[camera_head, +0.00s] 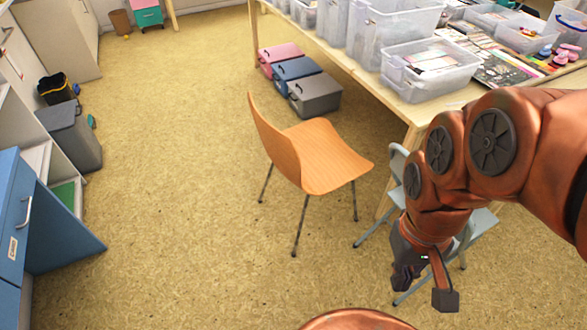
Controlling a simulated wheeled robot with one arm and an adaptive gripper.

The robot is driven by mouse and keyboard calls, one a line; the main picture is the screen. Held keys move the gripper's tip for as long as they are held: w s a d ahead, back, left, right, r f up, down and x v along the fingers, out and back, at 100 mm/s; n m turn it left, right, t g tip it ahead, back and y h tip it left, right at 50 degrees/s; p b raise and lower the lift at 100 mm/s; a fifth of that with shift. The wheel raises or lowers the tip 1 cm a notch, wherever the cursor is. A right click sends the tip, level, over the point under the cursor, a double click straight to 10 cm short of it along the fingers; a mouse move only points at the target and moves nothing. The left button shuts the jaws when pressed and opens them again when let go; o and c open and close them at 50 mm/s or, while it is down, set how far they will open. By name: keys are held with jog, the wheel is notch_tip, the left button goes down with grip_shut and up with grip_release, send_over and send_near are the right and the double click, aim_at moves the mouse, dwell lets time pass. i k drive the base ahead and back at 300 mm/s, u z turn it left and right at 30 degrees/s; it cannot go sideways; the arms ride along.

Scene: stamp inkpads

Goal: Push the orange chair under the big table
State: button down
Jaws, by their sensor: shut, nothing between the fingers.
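The orange chair (322,156) stands upright on the floor in the middle of the view. Its backrest (273,138) is on the left, and its seat's open edge points right, toward the big table. The big table (411,113) has a pale wooden top and fills the upper right. The chair stands beside the table's left edge, with open floor between its backrest and the left cabinets. My gripper (427,285) hangs at the lower right, pointing down, apart from the orange chair and to its right. It is shut and empty.
A pale grey-blue chair (480,224) stands behind my arm, partly hidden. Pink, blue and grey cases (315,95) lie on the floor under the table. Clear plastic bins (430,72) crowd the tabletop. Blue drawers (20,215) and a grey bin (72,135) line the left. The floor between is clear.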

aim_at(311, 155)
jog(key=u, duration=0.05)
jog(key=i, duration=1.05)
jog(key=u, duration=2.5)
